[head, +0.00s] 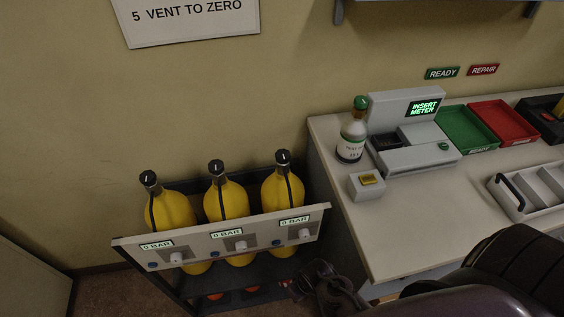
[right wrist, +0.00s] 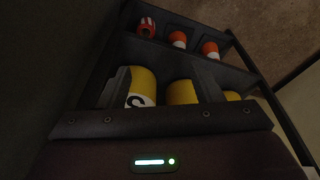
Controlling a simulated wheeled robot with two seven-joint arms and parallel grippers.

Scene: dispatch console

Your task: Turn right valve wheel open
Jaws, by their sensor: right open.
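The right yellow cylinder (head: 283,190) stands upright in the rack, with a black valve wheel (head: 283,157) on top bearing a white mark. A white knob (head: 305,234) and a "0 BAR" display sit on the panel below it. My right gripper (head: 312,280) is low by the rack's right end, below the panel and apart from the wheel. In the right wrist view its fingers (right wrist: 165,85) are apart, with yellow cylinders (right wrist: 180,92) visible beyond; the valve wheels are not visible there. My left gripper is out of view.
The rack's panel (head: 220,244) spans three cylinders. The desk (head: 400,235) stands close on the right with a small bottle (head: 352,138), a grey "INSERT METER" device (head: 405,107) and trays. Orange-red items (right wrist: 178,39) sit in the rack. Bare floor is at left.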

